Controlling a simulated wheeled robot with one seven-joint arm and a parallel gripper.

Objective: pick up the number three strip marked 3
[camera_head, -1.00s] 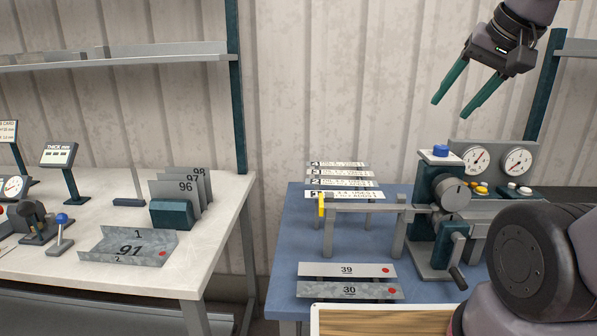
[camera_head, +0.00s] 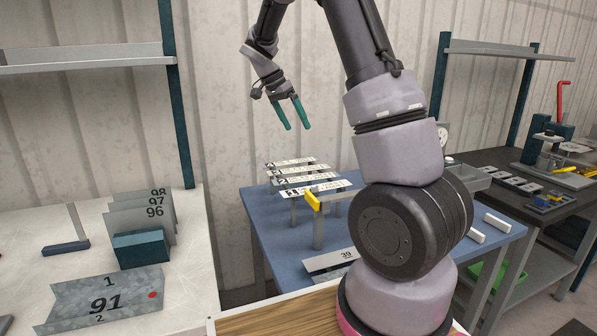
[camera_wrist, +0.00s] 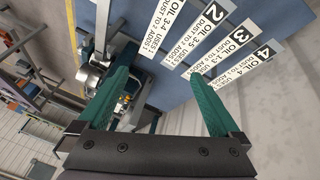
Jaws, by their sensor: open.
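The strip marked 3 (camera_head: 300,170) lies in a stepped row of white number strips above the blue table, between the strips marked 4 (camera_head: 293,161) and 2 (camera_head: 306,178). In the wrist view its dark number box (camera_wrist: 238,36) shows at the upper right, and its near end runs toward the right fingertip. My gripper (camera_head: 297,128) is open and empty, apart from the strips and above them. In the wrist view the green fingers (camera_wrist: 160,74) are wide apart, and the strips lie mostly right of the gap.
Open air surrounds my gripper near the wall.

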